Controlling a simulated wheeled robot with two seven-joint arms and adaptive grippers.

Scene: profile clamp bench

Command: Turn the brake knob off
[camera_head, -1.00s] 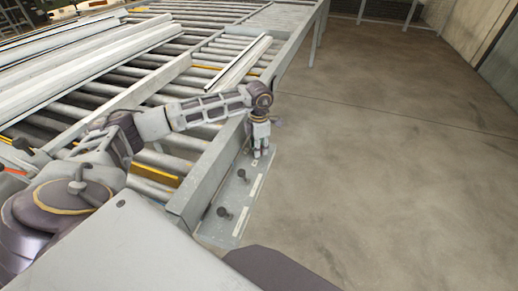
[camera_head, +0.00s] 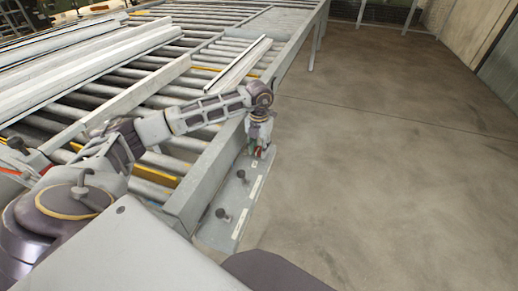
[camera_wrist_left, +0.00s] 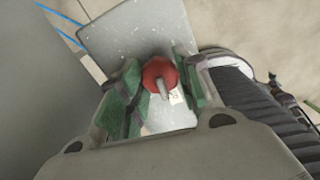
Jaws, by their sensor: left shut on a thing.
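My left gripper (camera_head: 258,152) points down at the far end of a grey plate (camera_head: 214,236) on the conveyor's side. Two dark knobs, a middle one (camera_head: 241,175) and a near one (camera_head: 222,214), stand free on the plate. White labels lie beside the knobs, too small to read. My right gripper is not in view.
The roller conveyor (camera_head: 150,188) runs along the left, with long pale profiles (camera_head: 85,62) on it. A raised grey side rail (camera_head: 205,178) borders the plate. Open concrete floor (camera_head: 400,180) lies to the right.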

